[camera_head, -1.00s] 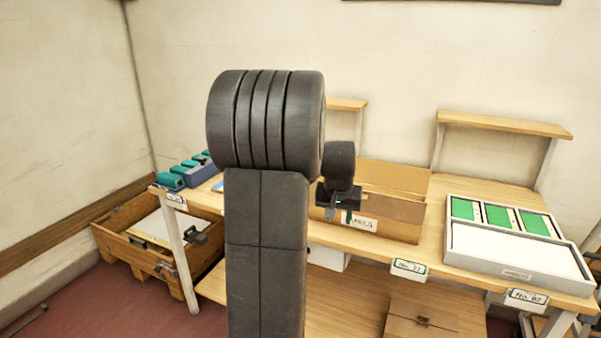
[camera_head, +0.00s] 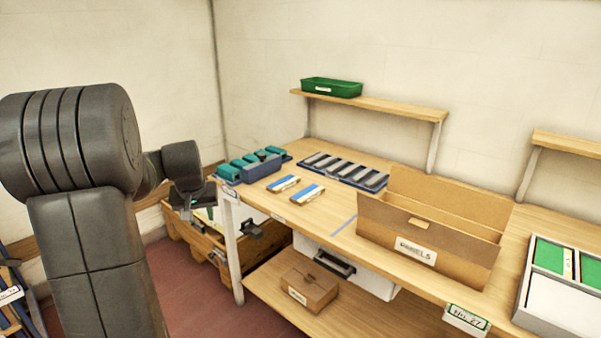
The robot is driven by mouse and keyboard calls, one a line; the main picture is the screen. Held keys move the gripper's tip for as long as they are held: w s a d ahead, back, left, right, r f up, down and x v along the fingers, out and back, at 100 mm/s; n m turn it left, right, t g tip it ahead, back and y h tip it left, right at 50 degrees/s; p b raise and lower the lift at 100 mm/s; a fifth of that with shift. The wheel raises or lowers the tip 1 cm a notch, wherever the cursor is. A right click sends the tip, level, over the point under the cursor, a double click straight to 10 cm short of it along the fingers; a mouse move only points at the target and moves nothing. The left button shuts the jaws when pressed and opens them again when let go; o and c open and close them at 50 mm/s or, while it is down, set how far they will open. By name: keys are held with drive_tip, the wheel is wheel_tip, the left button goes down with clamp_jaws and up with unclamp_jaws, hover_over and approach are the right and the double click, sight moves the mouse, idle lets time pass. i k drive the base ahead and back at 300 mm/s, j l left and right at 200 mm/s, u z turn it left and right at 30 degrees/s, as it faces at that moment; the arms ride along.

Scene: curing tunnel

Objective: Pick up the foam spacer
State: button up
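I cannot pick out a foam spacer with certainty. Two small blocks with blue and white tops, one (camera_head: 283,183) behind the other (camera_head: 307,194), lie on the workbench (camera_head: 300,222). Behind them a dark blue tray (camera_head: 384,187) holds several grey bars (camera_head: 345,169). My gripper (camera_head: 194,208) hangs at the left, in front of the bench's left end and over the wooden crate (camera_head: 208,262) on the floor. Its fingers are small and dark, and I cannot see whether they are apart. I see nothing held in it.
An open cardboard box (camera_head: 425,245) marked "PANELS" stands on the bench. Teal blocks sit in a blue holder (camera_head: 260,167) at the left end. A green tray (camera_head: 331,88) is on the upper shelf. A small carton (camera_head: 307,288) stands on the lower shelf.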

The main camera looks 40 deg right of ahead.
sight(381, 177)
drive_tip(key=u, duration=0.45)
drive_tip(key=i+l+u, duration=0.1)
drive_tip(key=u, duration=0.3)
drive_tip(key=l+u, duration=0.1)
drive_tip(key=u, duration=0.35)
drive_tip(key=i+l+u, duration=0.1)
drive_tip(key=u, duration=0.35)
drive_tip(key=l+u, duration=0.45)
drive_tip(key=l, duration=0.5)
drive_tip(key=l+z, duration=0.4)
drive_tip(key=i+l+z, duration=0.1)
drive_tip(key=l+z, duration=0.15)
drive_tip(key=z, duration=0.15)
drive_tip(key=l+z, duration=0.15)
drive_tip(key=z, duration=0.3)
drive_tip(key=l+z, duration=0.1)
drive_tip(key=z, duration=0.4)
drive_tip(key=l+z, duration=0.2)
drive_tip(key=z, duration=0.25)
drive_tip(key=l+z, duration=0.1)
drive_tip(key=z, duration=0.35)
drive_tip(key=l+z, duration=0.15)
drive_tip(key=z, duration=0.3)
drive_tip(key=i+l+z, duration=0.1)
drive_tip(key=z, duration=0.4)
drive_tip(key=i+z, duration=0.1)
drive_tip(key=z, duration=0.35)
